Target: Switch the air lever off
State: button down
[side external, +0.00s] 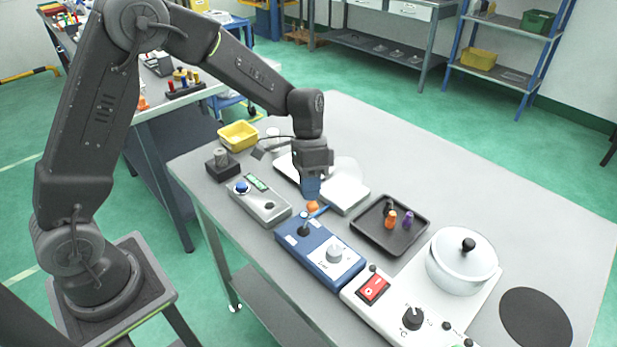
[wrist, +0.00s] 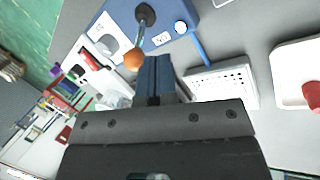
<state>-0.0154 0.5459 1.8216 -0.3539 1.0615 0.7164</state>
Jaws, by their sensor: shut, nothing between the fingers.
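The air lever is a thin metal rod with an orange ball knob (side external: 313,207) on a blue box (side external: 318,252). In the wrist view, the rod runs from a dark round base on the blue box (wrist: 165,33) to the orange knob (wrist: 135,60). My gripper (side external: 311,192) has its blue fingers shut and empty, pointing down just above the knob in the side view. In the wrist view, the fingertips (wrist: 156,62) are immediately right of the knob. I cannot tell whether they touch it. The blue box also carries a pale round dial (side external: 335,251).
A grey box with a blue button (side external: 268,203) stands left of the blue box. A black tray (side external: 372,238) with small pegs is to its right. A red-switch panel (side external: 373,288) and white pot (side external: 462,262) stand nearer the front right. A white slab (side external: 347,195) lies behind.

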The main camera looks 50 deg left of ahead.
jog(key=shift+s+d+r+t, duration=0.1)
jog(key=shift+s+r+t, duration=0.3)
jog(key=shift+s+t, duration=0.5)
dwell(0.5)
jog(key=shift+s+r+t, duration=0.1)
jog(key=shift+s+t, duration=0.15)
jog(key=shift+t, duration=0.25)
jog(key=shift+s+r, duration=0.15)
jog(key=shift+s, duration=1.75)
jog(key=shift+r, duration=0.75)
